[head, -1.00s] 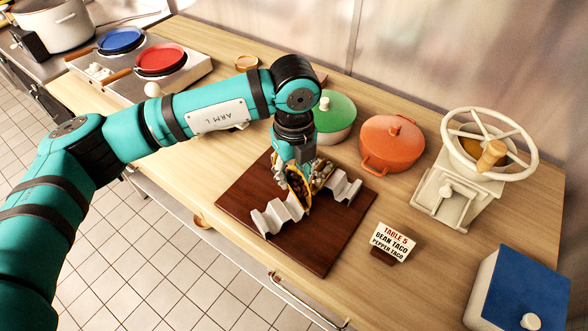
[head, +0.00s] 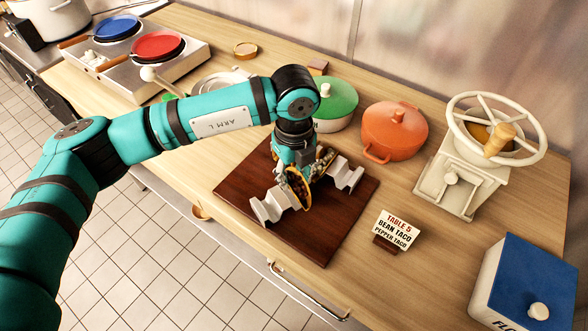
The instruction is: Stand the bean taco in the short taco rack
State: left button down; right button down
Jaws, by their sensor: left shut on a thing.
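My left gripper (head: 300,166) points down over the dark wooden board and is shut on the bean taco (head: 298,188), a yellow shell with dark filling. The taco is on edge, its lower part at the zigzag metal rack (head: 268,207) on the board's left side. I cannot tell whether it rests in a slot. More zigzag metal (head: 345,174) shows to the right of the gripper; the gripper hides whether the two pieces join. Another taco (head: 325,158) with lighter filling is partly hidden behind the gripper. My right gripper is not in view.
The board (head: 320,232) is bare at the front. A sign (head: 397,230) reads Table 5, bean taco, pepper taco. Behind stand a green-lidded pot (head: 337,100) and an orange pot (head: 393,130). A press with a wheel (head: 465,175) and a blue-lidded box (head: 525,285) stand right.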

pick_arm(q)
jog(key=shift+f+b, duration=1.45)
jog(key=shift+f, duration=0.25)
jog(key=shift+f+b, duration=0.45)
jog(key=c, duration=0.8)
grip_release()
jog(key=shift+c, duration=0.2)
jog(key=shift+r, duration=0.25)
notch_tip(320, 180, up, 12)
jog(key=shift+f, duration=0.2)
